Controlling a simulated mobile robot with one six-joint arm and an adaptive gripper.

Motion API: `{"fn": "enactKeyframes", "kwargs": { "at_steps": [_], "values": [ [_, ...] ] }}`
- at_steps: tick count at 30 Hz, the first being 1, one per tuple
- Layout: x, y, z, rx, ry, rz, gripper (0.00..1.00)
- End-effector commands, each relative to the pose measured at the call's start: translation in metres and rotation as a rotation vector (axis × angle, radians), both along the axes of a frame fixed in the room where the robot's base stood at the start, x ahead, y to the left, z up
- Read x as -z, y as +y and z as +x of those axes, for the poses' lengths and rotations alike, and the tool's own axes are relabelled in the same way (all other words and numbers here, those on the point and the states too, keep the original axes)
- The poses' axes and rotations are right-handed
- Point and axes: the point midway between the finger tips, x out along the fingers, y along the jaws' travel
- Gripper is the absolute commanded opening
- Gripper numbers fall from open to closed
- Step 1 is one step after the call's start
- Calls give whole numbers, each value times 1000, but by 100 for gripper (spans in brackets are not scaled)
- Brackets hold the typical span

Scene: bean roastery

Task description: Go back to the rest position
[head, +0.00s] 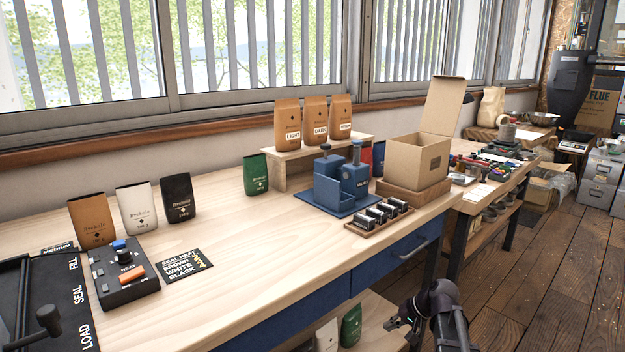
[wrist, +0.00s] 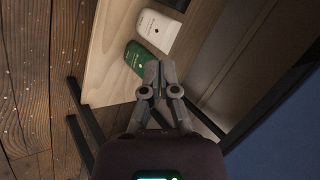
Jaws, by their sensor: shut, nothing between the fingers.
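My gripper (head: 392,324) is low in front of the workbench in the head view, beside the bench's front edge and below the blue drawer. In the wrist view my gripper (wrist: 150,80) shows with its fingers closed together and nothing between them. Whether the fingers touch the green bag I cannot tell.
The workbench (head: 240,225) carries several coffee bags, a blue stamping station (head: 345,185), an open cardboard box (head: 418,160) and a control box with an orange switch (head: 125,275). A dark table leg (wrist: 80,146) stands near the gripper. The wooden floor (head: 535,280) at the right is clear.

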Motion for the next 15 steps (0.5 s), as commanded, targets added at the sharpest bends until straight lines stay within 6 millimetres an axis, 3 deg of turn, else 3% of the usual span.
{"fn": "enactKeyframes", "kwargs": {
  "at_steps": [1, 6, 15],
  "values": [
    [7, 13, -19, -33, 21, -55, 0],
    [25, 35, -64, -129, 90, -255, 0],
    [38, 46, -113, -227, 153, -494, 0]
  ]
}}
